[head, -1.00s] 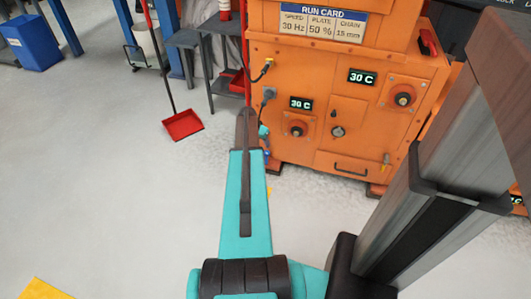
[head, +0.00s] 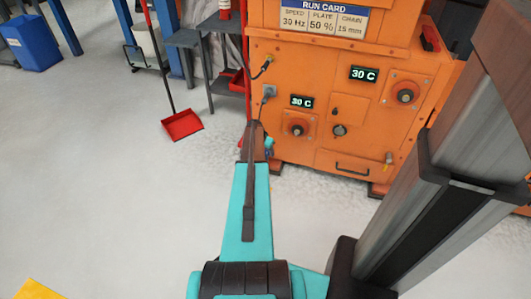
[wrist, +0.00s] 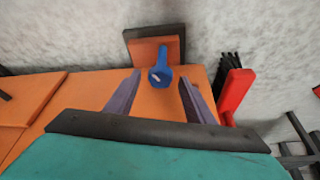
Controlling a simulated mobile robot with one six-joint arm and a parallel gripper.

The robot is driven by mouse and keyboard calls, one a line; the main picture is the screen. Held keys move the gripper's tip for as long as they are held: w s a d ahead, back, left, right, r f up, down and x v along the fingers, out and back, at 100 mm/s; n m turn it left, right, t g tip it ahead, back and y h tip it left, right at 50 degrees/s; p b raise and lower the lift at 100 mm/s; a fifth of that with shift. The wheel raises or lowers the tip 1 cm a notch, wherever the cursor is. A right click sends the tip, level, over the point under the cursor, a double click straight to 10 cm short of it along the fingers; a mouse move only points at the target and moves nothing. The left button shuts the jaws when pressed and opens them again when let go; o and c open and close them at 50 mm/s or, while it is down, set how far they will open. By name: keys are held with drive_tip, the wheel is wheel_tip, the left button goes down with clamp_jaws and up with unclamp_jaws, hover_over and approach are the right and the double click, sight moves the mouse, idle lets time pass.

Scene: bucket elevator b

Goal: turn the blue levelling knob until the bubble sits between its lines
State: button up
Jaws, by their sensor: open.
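In the wrist view a blue knob (wrist: 160,76) with a short upright blue stem stands at the edge of the orange machine, in front of a small orange plate (wrist: 152,50) with a dark rim. My gripper (wrist: 160,78) is open, with one grey finger on each side of the knob in the picture. I see a gap on both sides; I cannot tell how far the fingertips are from it in depth. In the head view my arm hides the gripper and the knob. I cannot make out the bubble or its lines in either view.
The orange cabinet (head: 318,75) carries red knobs, small displays and a run card (head: 324,17). A red dustpan (head: 182,125) lies on the floor to its left, near a dark stand (head: 223,88). A red part (wrist: 235,90) is right of my gripper. Open floor lies left.

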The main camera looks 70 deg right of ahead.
drive_tip(key=shift+f, duration=0.15)
drive_tip(key=c, duration=1.1)
drive_tip(key=shift+o, duration=0.2)
drive_tip(key=shift+a, duration=0.15)
drive_tip(key=shift+s+d+n+p, duration=0.1)
drive_tip(key=shift+d+n+p, duration=0.1)
drive_tip(key=shift+n+p, duration=0.2)
